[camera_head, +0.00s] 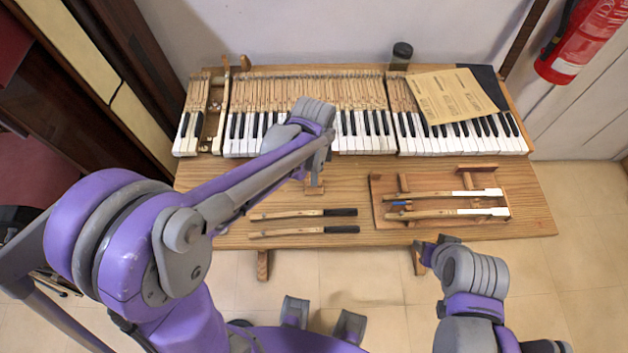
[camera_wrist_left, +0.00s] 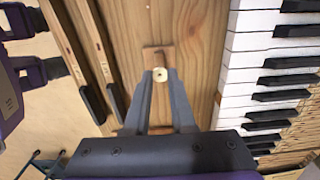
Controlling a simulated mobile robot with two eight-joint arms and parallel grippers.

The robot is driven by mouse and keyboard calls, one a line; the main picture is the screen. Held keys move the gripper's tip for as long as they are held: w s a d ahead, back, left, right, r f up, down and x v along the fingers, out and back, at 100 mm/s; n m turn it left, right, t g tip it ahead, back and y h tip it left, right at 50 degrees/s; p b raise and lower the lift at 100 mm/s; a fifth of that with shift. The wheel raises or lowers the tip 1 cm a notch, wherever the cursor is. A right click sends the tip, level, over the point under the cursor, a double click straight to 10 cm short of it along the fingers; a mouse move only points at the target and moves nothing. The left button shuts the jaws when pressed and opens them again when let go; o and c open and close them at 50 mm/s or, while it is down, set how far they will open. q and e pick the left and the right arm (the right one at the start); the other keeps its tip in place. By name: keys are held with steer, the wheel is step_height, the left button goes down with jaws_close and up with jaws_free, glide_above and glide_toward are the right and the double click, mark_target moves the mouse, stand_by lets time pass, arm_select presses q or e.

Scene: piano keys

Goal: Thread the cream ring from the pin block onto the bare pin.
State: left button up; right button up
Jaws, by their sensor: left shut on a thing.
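The cream ring (camera_wrist_left: 161,75) shows in the left wrist view between the tips of my left gripper (camera_wrist_left: 160,80), which is shut on it. The small wooden pin block (camera_wrist_left: 150,50) lies just beyond the ring. A thin dark upright mark, perhaps its pin, shows on the block. I cannot tell whether the ring is clear of it. In the head view the pin block (camera_head: 314,187) is partly hidden below my left arm, and the left fingertips are hidden. My right gripper (camera_head: 424,254) hangs near the table's front edge, its jaws unclear. I cannot make out the bare pin for sure.
The keyboard (camera_head: 370,145) runs along the back, with a gap near its left end. Two loose keys (camera_head: 300,231) lie at the front. A wooden tray (camera_head: 385,219) with two more keys stands right. Papers (camera_head: 447,95) and a dark jar (camera_head: 401,55) lie behind.

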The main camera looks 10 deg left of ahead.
arm_select(q)
steer(key=shift+r, duration=0.4)
arm_select(e)
steer(key=shift+w+r, duration=0.1)
steer(key=shift+r, duration=0.2)
arm_select(q)
step_height(320, 180, up, 6)
steer(key=p, duration=0.3)
steer(key=shift+f, duration=0.1)
arm_select(e)
steer(key=r, duration=0.1)
steer(key=w+r, duration=0.1)
steer(key=r, duration=0.2)
steer(key=shift+w+r, duration=0.1)
steer(key=shift+w, duration=0.2)
steer(key=shift+s, duration=0.1)
